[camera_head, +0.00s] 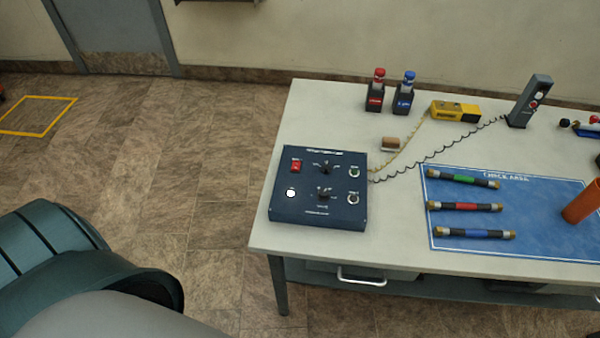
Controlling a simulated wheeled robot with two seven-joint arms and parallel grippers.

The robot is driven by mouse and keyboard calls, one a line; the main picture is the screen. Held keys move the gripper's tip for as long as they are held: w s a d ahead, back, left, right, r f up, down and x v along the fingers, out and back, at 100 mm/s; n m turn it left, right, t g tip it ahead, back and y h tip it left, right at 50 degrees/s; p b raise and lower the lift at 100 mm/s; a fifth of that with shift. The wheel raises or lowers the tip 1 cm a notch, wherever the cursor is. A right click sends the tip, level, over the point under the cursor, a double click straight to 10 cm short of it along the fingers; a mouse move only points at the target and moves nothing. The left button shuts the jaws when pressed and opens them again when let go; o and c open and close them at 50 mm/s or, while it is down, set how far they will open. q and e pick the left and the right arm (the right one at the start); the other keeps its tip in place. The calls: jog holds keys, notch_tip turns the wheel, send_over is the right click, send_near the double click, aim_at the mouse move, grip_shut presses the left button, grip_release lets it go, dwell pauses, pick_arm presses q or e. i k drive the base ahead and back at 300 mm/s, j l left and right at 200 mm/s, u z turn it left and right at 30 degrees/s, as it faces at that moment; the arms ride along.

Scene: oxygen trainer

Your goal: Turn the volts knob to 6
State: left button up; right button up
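A dark blue control box (318,212) sits at the left end of the white table. Its sloped face has a red switch (296,166), a white round light or button (291,193), an upper black knob (325,168), a lower black knob (324,195) and two small round parts at the right. The lettering is too small to read, so I cannot tell which knob is volts or where either points. A teal and grey part of my own body fills the lower left, apart from the table. Neither gripper is in view.
Coiled cords run from the box. Floor left of the table is clear.

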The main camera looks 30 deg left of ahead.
aim_at(324, 194)
jog(key=u, duration=0.75)
jog(key=i, duration=0.1)
